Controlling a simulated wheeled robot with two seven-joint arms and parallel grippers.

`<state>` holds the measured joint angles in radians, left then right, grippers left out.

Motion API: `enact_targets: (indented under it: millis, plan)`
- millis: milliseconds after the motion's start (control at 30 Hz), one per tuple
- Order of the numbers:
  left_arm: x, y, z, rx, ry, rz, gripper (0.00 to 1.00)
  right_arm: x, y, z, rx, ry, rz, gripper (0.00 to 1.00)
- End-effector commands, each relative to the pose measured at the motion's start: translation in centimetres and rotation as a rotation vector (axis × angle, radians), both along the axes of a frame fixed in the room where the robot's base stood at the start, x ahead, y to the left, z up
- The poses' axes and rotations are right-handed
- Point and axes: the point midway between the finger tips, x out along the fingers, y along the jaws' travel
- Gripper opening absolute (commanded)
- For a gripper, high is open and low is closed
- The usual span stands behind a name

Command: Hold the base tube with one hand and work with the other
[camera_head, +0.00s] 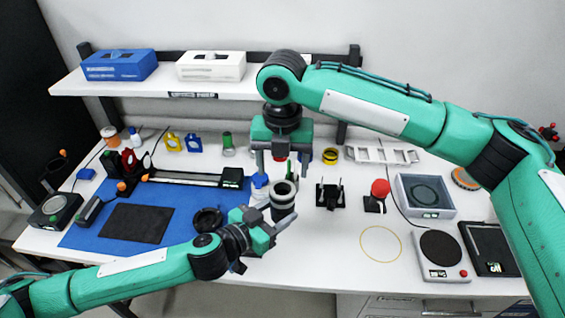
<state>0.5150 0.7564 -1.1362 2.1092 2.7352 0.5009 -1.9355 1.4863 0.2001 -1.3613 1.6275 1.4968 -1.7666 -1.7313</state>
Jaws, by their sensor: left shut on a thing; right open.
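The base tube (283,203) looks like a short grey and black cylinder with a pale ring-shaped top. It stands upright near the middle of the bench, at the right edge of the blue mat (180,232). My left gripper (276,222) reaches in from the lower left and is shut on the tube's lower part; the exact finger contact is partly hidden. My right gripper (283,175) points down just behind and above the tube, with its fingers apart. Small red and green items show between or behind those fingers; I cannot tell their exact place.
A white bottle with a blue cap (259,190) stands close left of the tube. A black ring (207,221) lies on the mat. A black holder (330,194) and a red knob (380,189) stand to the right. Bare white bench surrounds a thin yellow ring (381,228).

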Motion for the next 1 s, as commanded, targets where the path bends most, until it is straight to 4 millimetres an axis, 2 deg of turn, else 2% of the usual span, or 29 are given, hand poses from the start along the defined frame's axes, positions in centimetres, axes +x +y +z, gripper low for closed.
enact_targets:
  millis: [500,700,933,967,1000]
  plan:
    - [0.0,0.0,0.1,-0.001,-0.001,0.000,0.00,0.0,0.0,-6.8,-0.001,0.002,-0.002,0.69]
    - [0.0,0.0,0.1,-0.001,-0.001,0.000,0.00,0.0,0.0,-7.8,-0.001,0.000,-0.001,0.69]
    - [0.0,0.0,0.1,-0.001,-0.001,0.000,0.00,0.0,0.0,-7.9,-0.001,0.000,-0.001,0.69]
    - [0.0,0.0,0.1,-0.001,-0.001,0.000,0.00,0.0,0.0,-7.9,-0.001,0.000,-0.001,0.67]
    - [0.0,0.0,0.1,-0.001,-0.001,0.000,0.00,0.0,0.0,-7.9,-0.001,0.000,-0.001,0.59]
